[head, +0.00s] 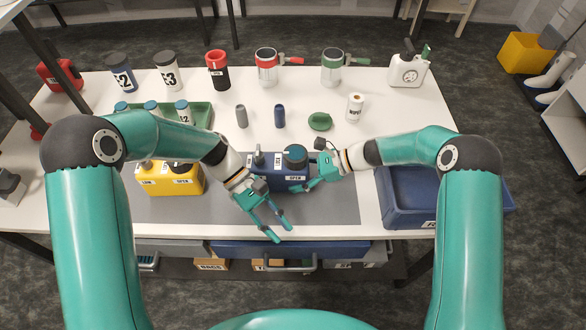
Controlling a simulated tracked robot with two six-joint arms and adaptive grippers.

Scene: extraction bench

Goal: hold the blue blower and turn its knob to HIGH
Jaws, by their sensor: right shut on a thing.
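The blue blower (270,183) stands on the grey mat in the middle of the bench, with a round dark cap (294,154) on top and an OPEN label on its front. Which part is its knob and where it points are too small to tell. My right gripper (310,184) is shut on the blower's right side; its fingertips are partly hard to make out. My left gripper (277,229) is open and empty in front of the blower, fingers pointing down towards the bench's front edge. My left wrist hides the blower's left front.
A yellow unit (172,187) with LOW and OPEN labels stands left of the blower, under my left arm. A blue bin (407,218) is at the right. Bottles, cans and a green tray (200,112) stand farther back. The mat (325,210) is clear at front right.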

